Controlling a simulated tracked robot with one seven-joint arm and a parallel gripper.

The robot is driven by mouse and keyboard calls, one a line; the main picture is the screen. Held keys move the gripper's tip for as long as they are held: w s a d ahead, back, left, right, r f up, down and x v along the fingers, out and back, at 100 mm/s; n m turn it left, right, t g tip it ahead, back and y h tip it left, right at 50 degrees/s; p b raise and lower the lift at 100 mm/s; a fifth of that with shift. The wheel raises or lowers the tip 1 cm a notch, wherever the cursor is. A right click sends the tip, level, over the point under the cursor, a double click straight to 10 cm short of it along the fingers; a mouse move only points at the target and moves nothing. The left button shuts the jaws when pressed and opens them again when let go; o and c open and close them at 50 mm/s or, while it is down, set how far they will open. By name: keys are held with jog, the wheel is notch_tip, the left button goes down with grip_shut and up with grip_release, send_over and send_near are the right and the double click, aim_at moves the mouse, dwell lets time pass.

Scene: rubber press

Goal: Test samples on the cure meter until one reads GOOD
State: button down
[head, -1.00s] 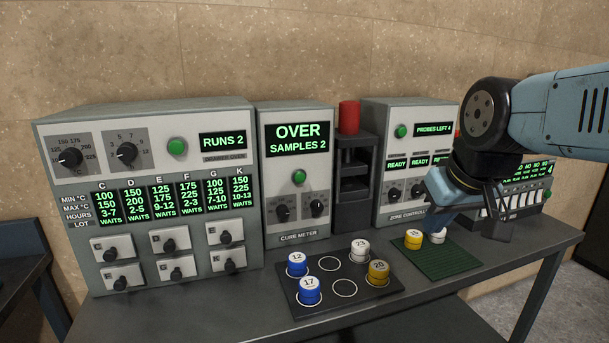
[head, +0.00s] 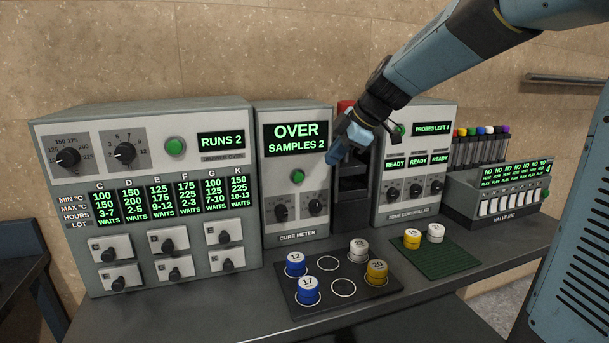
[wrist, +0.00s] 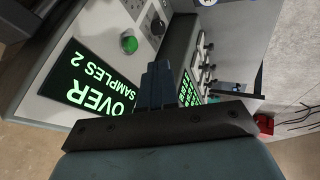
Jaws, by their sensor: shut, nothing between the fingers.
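The cure meter (head: 270,222) stands mid-bench; its display (head: 297,138) reads OVER, SAMPLES 2. Its green button (head: 297,177) and two dials sit below; the button also shows in the wrist view (wrist: 129,44). My gripper (head: 334,158) is shut and empty, just in front of the meter's right side, apart from the button; its fingers show in the wrist view (wrist: 157,80). The black tray (head: 312,278) holds blue sample 12 (head: 295,264), blue sample 17 (head: 308,291), a white sample (head: 358,251) and a yellow sample (head: 376,273). Yellow (head: 412,238) and white (head: 436,233) samples stand on the green mat (head: 447,262).
The oven (head: 80,128) at left reads RUNS 2. A dark press with a red top (head: 345,107) is partly behind my arm. The zone controller (head: 429,203) reads PROBES LEFT 4. The valve box (head: 500,200) and colored tubes stand right. The bench's front strip is clear.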

aim_at(298, 177)
jog(key=shift+w+a+n, duration=0.3)
jog(key=shift+w+n, duration=0.1)
jog(key=shift+w, duration=0.1)
jog(key=shift+f, duration=0.1)
jog(key=w+a+f, duration=0.6)
jog(key=w+f, duration=0.1)
jog(key=f, duration=0.1)
jog(key=shift+w, duration=0.15)
dwell(0.4)
